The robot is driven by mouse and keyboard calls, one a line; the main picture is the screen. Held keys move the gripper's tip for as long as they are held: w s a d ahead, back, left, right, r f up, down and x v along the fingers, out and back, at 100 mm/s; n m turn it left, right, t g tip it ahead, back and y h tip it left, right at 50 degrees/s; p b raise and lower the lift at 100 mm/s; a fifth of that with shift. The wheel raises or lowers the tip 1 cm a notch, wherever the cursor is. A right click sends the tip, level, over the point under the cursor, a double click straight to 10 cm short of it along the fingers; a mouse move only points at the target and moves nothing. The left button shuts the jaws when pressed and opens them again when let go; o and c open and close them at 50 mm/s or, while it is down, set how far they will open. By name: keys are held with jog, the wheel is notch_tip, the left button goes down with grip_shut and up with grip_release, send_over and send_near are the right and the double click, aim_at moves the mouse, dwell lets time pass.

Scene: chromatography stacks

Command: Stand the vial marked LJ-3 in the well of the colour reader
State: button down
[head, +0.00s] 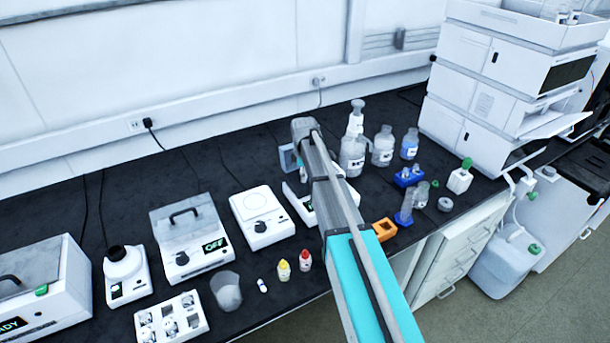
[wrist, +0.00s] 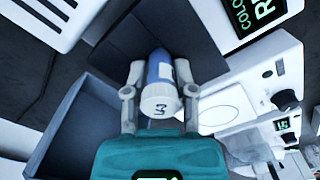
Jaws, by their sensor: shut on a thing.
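In the wrist view a vial (wrist: 159,98) with a blue body and white cap is between the two fingers of my gripper (wrist: 160,72). The gripper is shut on it. The cap carries a dark mark that looks like LJ or L3; I cannot read it fully. The colour reader (wrist: 228,20) shows at the top right, with a partly cut-off green-lit display. In the head view my arm hides the vial and the fingers. A white device with a dark display (head: 306,203), partly behind my arm, may be the reader.
In the head view, a white plate device (head: 262,217) and a device reading OFF (head: 190,240) stand left of my arm. Bottles (head: 383,147) and an orange block (head: 385,229) stand right.

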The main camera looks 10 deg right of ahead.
jog(key=shift+s+f+b, duration=0.5)
jog(key=shift+b, duration=0.3)
jog(key=shift+c, duration=2.2)
grip_release()
jog(key=shift+w+f, duration=0.1)
jog(key=shift+f, duration=0.05)
jog(key=shift+o, duration=1.1)
jog(key=shift+w+f, duration=0.2)
jog(key=shift+o, duration=1.1)
jog(key=shift+w+r, duration=0.1)
jog(key=shift+r, duration=0.05)
jog(key=shift+w, duration=0.1)
jog(key=shift+r, duration=0.15)
jog(key=shift+r+p, duration=3.45)
jog(key=shift+p, duration=0.25)
